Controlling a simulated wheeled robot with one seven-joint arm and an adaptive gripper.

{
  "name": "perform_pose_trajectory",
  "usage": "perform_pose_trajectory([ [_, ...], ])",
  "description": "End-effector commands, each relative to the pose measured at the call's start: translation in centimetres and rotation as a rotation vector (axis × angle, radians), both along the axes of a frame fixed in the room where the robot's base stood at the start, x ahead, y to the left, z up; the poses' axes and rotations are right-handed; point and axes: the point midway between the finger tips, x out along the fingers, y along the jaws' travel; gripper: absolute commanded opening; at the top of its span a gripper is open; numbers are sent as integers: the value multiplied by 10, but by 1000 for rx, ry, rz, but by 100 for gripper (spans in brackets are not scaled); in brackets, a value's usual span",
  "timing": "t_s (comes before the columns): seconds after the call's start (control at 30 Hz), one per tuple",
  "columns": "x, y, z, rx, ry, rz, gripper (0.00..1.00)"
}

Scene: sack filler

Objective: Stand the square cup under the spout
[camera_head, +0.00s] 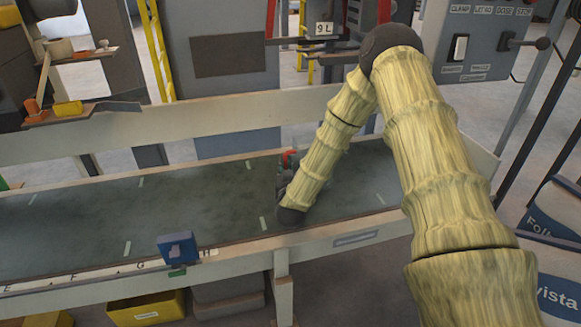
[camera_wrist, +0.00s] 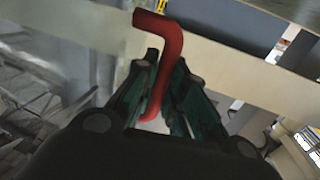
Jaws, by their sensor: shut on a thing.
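My gripper (camera_wrist: 168,62) is shut on a red bent rod (camera_wrist: 172,45), which stands up between the dark green fingers and bends to the left at its top. In the head view my gripper (camera_head: 286,168) is mostly hidden behind my forearm, low over the grey-green conveyor bed, with a bit of the red rod (camera_head: 291,155) showing. I cannot make out a square cup in either view. The spout is not clearly seen; a grey machine with a "9 L" plate (camera_head: 325,28) stands behind the conveyor.
The conveyor bed (camera_head: 110,212) is clear to the left, between pale side rails. A blue block (camera_head: 177,248) sits on the lettered front rail. A control box (camera_head: 480,45) is at upper right. A yellow bin (camera_head: 147,310) and printed sacks (camera_head: 555,240) are lower down.

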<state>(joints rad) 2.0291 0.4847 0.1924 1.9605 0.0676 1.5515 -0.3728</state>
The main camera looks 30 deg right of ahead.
Motion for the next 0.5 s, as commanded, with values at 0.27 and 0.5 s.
perform_pose_trajectory([
  [0.27,38,-34,-5,-2,-2,-3,0],
  [0.5,47,-43,-8,-1,0,-3,0],
])
